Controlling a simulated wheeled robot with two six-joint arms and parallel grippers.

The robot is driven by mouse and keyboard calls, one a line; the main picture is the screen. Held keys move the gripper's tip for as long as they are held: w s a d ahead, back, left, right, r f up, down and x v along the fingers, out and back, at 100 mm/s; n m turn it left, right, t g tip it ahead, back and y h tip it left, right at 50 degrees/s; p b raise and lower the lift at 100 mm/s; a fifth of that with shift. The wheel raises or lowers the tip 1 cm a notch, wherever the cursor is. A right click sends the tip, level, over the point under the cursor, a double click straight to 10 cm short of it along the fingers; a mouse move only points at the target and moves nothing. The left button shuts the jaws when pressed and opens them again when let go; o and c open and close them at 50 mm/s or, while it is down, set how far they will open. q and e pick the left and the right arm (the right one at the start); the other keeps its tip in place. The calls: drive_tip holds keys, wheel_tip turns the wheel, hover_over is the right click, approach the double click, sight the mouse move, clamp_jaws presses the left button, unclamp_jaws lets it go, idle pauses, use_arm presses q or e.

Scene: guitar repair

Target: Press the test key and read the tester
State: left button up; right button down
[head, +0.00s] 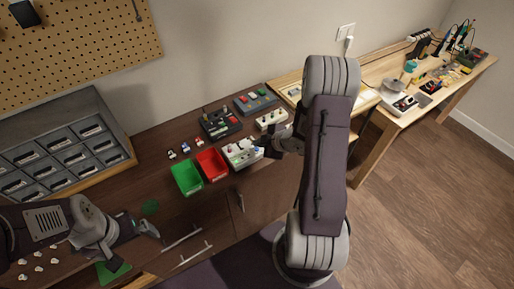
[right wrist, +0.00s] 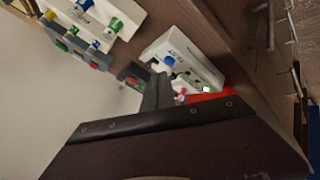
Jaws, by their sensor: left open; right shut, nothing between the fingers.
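A white tester box (head: 243,153) with coloured buttons or knobs stands near the front edge of the brown cabinet top. In the right wrist view the white box (right wrist: 193,52) shows a blue knob (right wrist: 169,62), and a small bright green spot (right wrist: 206,89) is near its end. Its display is too small to read. My right gripper (head: 263,146) is shut and empty at the right end of the box, and whether it touches is unclear. Its dark fingers (right wrist: 158,90) partly cover the wrist view. My left gripper (head: 150,229) is open and empty, low at the left, away from the box.
A red bin (head: 212,165) and a green bin (head: 187,178) stand left of the box. Dark pedal-like devices (head: 220,123) and another white box (head: 271,119) stand behind. A drawer cabinet (head: 62,150) is at the left.

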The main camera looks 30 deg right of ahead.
sight(259, 152)
wheel_tip(259, 152, up, 5)
drive_tip(key=p, duration=0.4)
drive_tip(key=shift+p, duration=0.35)
drive_tip(key=shift+a, duration=0.1)
idle(0.4)
drive_tip(key=w+a+r+n+t, duration=0.15)
drive_tip(key=w+a+r, duration=0.25)
drive_tip(key=a+r, duration=0.65)
drive_tip(key=s+f+m+g+h, duration=0.1)
drive_tip(key=s+f+m+g, duration=0.1)
drive_tip(key=s+m+g, duration=0.2)
drive_tip(key=s+f+m+g+h, duration=0.1)
drive_tip(key=s+f+m+g, duration=0.2)
drive_tip(key=s+m, duration=0.7)
drive_tip(key=s+g, duration=0.2)
drive_tip(key=s, duration=0.5)
drive_tip(key=shift+s+a+f, duration=0.15)
drive_tip(key=shift+a, duration=0.2)
